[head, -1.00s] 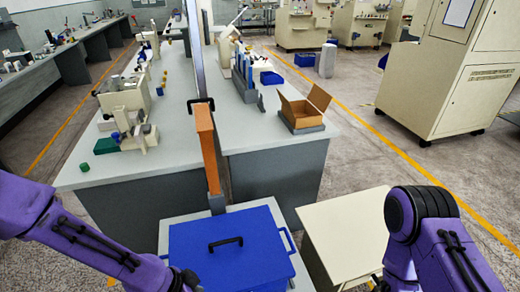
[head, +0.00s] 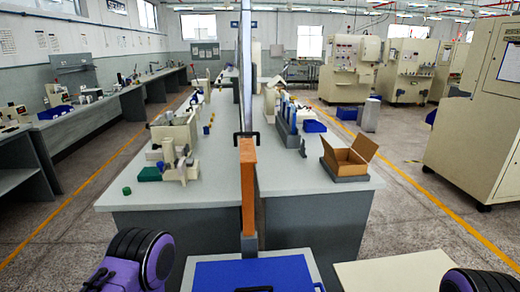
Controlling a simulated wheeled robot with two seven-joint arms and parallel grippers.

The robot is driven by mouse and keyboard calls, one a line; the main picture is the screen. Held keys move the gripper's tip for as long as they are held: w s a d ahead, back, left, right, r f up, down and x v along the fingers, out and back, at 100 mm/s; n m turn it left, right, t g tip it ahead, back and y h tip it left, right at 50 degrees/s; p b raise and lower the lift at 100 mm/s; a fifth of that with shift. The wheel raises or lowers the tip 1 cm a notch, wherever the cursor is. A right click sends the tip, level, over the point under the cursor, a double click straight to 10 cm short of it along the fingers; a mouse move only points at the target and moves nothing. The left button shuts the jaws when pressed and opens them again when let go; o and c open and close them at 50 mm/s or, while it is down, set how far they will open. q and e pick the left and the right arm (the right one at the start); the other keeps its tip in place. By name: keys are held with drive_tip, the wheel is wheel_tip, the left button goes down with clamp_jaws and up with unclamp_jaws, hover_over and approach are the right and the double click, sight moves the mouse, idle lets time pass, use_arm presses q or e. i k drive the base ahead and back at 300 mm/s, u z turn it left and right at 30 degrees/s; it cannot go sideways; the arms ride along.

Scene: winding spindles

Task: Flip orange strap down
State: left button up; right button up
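The orange strap (head: 248,187) stands upright in front of a tall grey post (head: 246,80), with a black handle at its top and a grey block at its foot. It rises behind the blue lidded box (head: 225,277), whose black handle shows at the bottom edge. Parts of my purple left arm show at the bottom left, and a dark joint of my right arm shows at the bottom right. Neither gripper is in the picture.
Two long grey-topped tables (head: 130,199) run back on either side of the post. An open cardboard box (head: 348,158) sits on the right table, and a winding machine (head: 175,140) on the left. A pale tabletop (head: 395,272) lies at lower right.

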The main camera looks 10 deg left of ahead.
sight(248, 158)
drive_tip(key=k, duration=1)
drive_tip(key=u, duration=0.95)
drive_tip(key=i, duration=0.7)
drive_tip(key=z, duration=1.75)
